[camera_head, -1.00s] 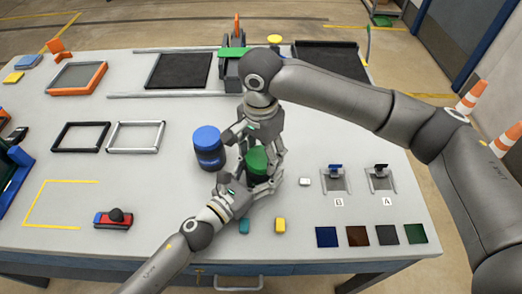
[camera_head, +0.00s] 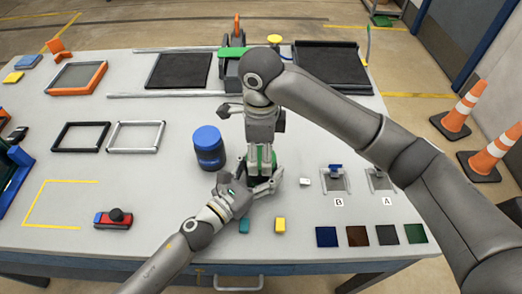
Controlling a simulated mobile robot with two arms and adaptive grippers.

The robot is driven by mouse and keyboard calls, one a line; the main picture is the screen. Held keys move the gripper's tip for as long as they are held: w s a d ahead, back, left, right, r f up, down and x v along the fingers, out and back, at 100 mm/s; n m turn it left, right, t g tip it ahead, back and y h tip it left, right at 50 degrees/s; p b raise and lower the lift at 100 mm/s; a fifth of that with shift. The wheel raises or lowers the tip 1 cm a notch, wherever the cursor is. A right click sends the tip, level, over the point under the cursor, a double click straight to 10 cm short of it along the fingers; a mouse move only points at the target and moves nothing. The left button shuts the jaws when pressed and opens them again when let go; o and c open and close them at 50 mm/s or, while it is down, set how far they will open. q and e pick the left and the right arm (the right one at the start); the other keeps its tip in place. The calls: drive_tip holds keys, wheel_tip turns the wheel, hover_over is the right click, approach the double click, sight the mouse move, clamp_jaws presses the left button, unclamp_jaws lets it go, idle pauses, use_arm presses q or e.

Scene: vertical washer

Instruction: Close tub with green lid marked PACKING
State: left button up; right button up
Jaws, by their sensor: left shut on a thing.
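The tub with the green lid (camera_head: 262,157) stands at the middle of the table, mostly hidden by both grippers; its marking cannot be read. My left gripper (camera_head: 262,186) comes in low from the front left and is shut on the tub's lower part. My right gripper (camera_head: 262,166) points straight down over the tub, its fingers at either side of the green lid; whether they press on it cannot be told. How the lid sits on the tub is hidden.
A blue-lidded tub (camera_head: 208,148) stands close on the left. Stands marked B (camera_head: 335,182) and A (camera_head: 380,181) are to the right.

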drive_tip(key=shift+o, duration=0.7)
drive_tip(key=shift+r, duration=2.25)
drive_tip(key=shift+c, duration=0.3)
